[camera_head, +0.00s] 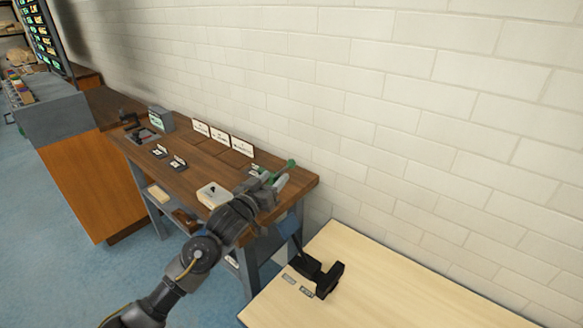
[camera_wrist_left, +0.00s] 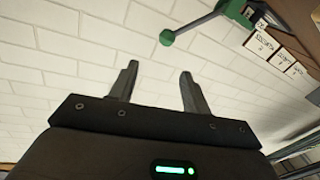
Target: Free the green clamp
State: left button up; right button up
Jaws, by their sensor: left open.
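The green clamp (camera_head: 291,163) shows at the right end of the dark wooden workbench, partly hidden behind my left gripper. My left gripper (camera_head: 284,181) is over the bench's right end in the head view. In the left wrist view its two fingers (camera_wrist_left: 160,73) are apart with nothing between them. The knob lies beyond the fingertips, not between them. What the clamp grips is hidden. My right gripper is not in view.
White label cards (camera_head: 218,137) stand along the back of the bench (camera_head: 208,155), close to a brick wall (camera_head: 370,100). A pale box (camera_head: 213,195) sits near its front edge. A black device (camera_head: 322,279) is on the light wooden table (camera_head: 380,290), whose right part is clear.

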aim_at(289, 165)
pick_arm(q)
jog(key=x, duration=0.3)
jog(key=f+x, duration=0.1)
jog(key=x, duration=0.7)
jog(key=shift+w+a+f+b, duration=0.15)
jog(key=shift+a+f+b, duration=0.05)
jog(key=shift+f+b, duration=0.2)
jog(key=shift+w+d, duration=0.15)
jog(key=shift+w, duration=0.35)
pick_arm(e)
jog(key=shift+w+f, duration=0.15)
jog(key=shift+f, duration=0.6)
pick_arm(q)
jog(key=shift+c, duration=0.3)
jog(key=c, duration=1)
jog(key=shift+d+f, duration=0.2)
jog(key=shift+f, duration=0.05)
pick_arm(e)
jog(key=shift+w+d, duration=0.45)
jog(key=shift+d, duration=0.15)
